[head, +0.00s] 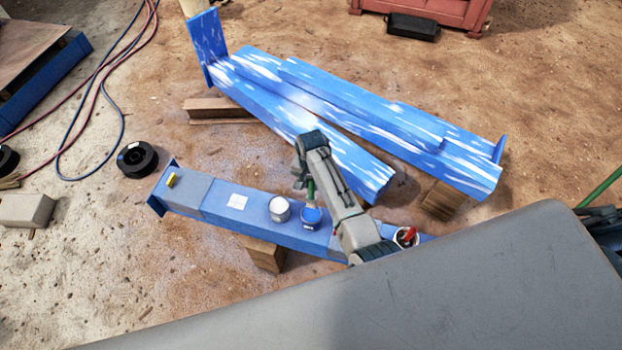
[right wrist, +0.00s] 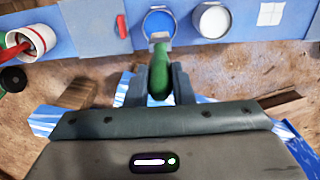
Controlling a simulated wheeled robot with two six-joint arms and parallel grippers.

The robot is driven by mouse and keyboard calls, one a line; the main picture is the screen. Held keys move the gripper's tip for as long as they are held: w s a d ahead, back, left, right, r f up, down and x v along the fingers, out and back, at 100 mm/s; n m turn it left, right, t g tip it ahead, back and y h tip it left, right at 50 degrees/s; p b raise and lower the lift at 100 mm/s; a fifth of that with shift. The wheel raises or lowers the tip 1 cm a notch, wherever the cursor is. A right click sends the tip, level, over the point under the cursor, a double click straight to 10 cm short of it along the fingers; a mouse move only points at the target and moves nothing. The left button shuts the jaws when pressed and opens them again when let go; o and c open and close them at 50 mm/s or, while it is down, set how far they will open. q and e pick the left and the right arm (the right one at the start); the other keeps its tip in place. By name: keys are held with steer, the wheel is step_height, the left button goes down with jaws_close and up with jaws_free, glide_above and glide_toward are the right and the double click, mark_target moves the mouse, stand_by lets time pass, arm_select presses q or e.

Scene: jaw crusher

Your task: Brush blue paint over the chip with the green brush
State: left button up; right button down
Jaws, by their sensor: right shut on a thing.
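My right gripper (head: 306,181) is shut on the green brush (right wrist: 160,75), which points down at the blue paint can (head: 312,218). In the right wrist view the brush's ferrule overlaps the near side of that can's blue opening (right wrist: 160,24); whether the bristles touch paint cannot be told. The can stands on a blue beam (head: 188,190). Two large blue beams with white streaks (head: 400,140) lie behind; I cannot tell which mark is the chip. My left gripper is not in view.
A white can (head: 279,209) stands left of the paint can, beside a white square (head: 237,202). A can with a red-handled tool (head: 406,236) is to the right. Wooden blocks (head: 264,254) support the beams. A black spool (head: 137,159) and hoses lie left.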

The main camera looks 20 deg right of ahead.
mark_target(311, 189)
steer(key=shift+f+b, duration=2.4)
steer(key=shift+f, duration=0.1)
steer(key=shift+f+b, duration=0.7)
steer(key=shift+f, duration=0.9)
step_height(311, 189, up, 4)
steer(key=p, duration=0.4)
steer(key=shift+p, duration=0.3)
